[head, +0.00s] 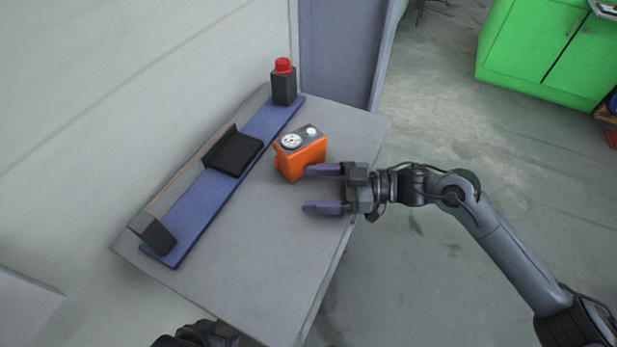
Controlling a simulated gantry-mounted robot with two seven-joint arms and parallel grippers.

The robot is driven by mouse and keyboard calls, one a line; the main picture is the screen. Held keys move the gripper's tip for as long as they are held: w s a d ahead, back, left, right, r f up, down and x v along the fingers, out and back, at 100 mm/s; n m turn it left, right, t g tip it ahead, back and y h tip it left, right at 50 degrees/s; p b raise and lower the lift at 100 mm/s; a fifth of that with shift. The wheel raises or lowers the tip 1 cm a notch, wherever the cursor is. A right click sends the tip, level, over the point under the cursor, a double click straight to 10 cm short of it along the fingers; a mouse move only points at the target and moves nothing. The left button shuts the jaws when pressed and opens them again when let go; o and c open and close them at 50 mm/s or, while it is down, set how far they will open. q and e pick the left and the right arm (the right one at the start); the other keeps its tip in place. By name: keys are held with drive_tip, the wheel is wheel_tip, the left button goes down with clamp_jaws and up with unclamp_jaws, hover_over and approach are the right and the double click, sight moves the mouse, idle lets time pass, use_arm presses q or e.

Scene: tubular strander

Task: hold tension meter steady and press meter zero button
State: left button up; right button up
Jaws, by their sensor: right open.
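The orange tension meter (300,158) stands upright on the grey table. Its top has a white dial (291,141) and, to the right of that, a small round white button (311,131). My right gripper (323,189) comes in from the right with its purple fingers open and apart. It is empty, at the meter's lower right. The upper fingertip is very close to the meter's lower right side; I cannot tell if it touches. The fingers of my left gripper do not show.
A blue rail (195,211) lies along the table's left side, carrying a black tray (233,153), a dark block (154,234) and a dark post with a red cap (283,66). The grey table (262,243) is bare in front. Green cabinets (524,42) stand far right.

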drive_tip(key=shift+a, duration=0.4)
clamp_jaws()
idle(0.4)
drive_tip(key=shift+o, duration=0.4)
unclamp_jaws()
